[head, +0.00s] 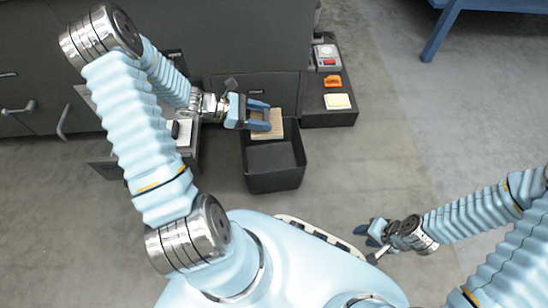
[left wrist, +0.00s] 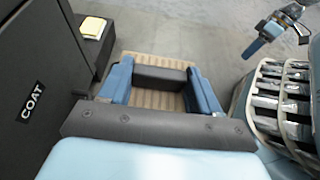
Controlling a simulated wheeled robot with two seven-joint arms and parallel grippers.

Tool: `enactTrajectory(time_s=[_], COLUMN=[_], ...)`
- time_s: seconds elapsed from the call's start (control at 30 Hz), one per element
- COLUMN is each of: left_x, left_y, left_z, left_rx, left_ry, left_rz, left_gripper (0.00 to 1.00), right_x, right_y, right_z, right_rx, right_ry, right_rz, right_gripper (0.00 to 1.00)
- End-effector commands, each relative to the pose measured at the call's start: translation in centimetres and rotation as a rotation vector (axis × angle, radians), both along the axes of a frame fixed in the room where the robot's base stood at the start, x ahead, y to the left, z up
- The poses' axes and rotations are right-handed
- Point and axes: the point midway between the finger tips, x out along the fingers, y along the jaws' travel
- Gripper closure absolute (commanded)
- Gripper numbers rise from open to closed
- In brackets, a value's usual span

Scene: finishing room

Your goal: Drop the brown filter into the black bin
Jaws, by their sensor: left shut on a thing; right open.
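The brown filter (head: 266,132) is a flat, ribbed tan piece. My left gripper (head: 268,115) is shut on it and holds it over the far part of the black bin (head: 275,182). The bin is an open dark box on the floor; the filter and gripper hide its far part. In the left wrist view the filter (left wrist: 148,98) shows between the two blue fingers (left wrist: 155,82), with a dark bar across it. My right gripper (head: 372,232) is open and empty, low at the right, away from the bin.
A low dark unit (head: 328,116) to the bin's right carries a pale yellow pad (head: 337,101) and an orange item (head: 332,81). An open drawer (head: 186,135) is at left. The floor right of the bin is clear.

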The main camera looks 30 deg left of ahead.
Motion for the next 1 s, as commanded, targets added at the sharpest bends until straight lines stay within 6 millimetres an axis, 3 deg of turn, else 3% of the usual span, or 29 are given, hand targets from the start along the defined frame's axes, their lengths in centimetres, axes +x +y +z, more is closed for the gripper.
enactTrajectory(time_s=[0.03, 0.23, 0.6, 0.63, 0.7, 0.8, 1.0], left_x=[0.0, 0.0, 0.0, 0.0, 0.0, 0.0, 0.0], left_y=[0.0, 0.0, 0.0, 0.0, 0.0, 0.0, 0.0], left_z=[-1.2, -3.7, -4.2, -4.2, -4.2, -4.2, -4.2], left_rx=[0.000, 0.000, 0.000, 0.000, 0.000, 0.000, 0.000], left_ry=[0.001, 0.000, -0.001, -0.001, -0.001, -0.001, -0.001], left_rz=[0.000, 0.000, 0.000, 0.000, 0.000, 0.000, 0.000], left_gripper=[0.68, 0.68, 0.68, 0.32, 0.22, 0.07, 0.07], right_x=[0.0, 0.1, 0.2, 0.2, 0.2, 0.2, 0.2], right_y=[0.0, 0.0, -0.1, -0.1, -0.1, -0.1, -0.1], right_z=[-1.1, -3.1, -3.4, -3.4, -3.4, -3.4, -3.4], right_rx=[0.000, -0.001, -0.001, -0.001, -0.001, -0.001, -0.001], right_ry=[-0.001, -0.005, -0.007, -0.008, -0.007, -0.007, -0.007], right_rz=[0.000, -0.004, -0.005, -0.005, -0.005, -0.005, -0.005], right_gripper=[0.57, 0.57, 0.57, 0.57, 0.57, 0.57, 0.57])
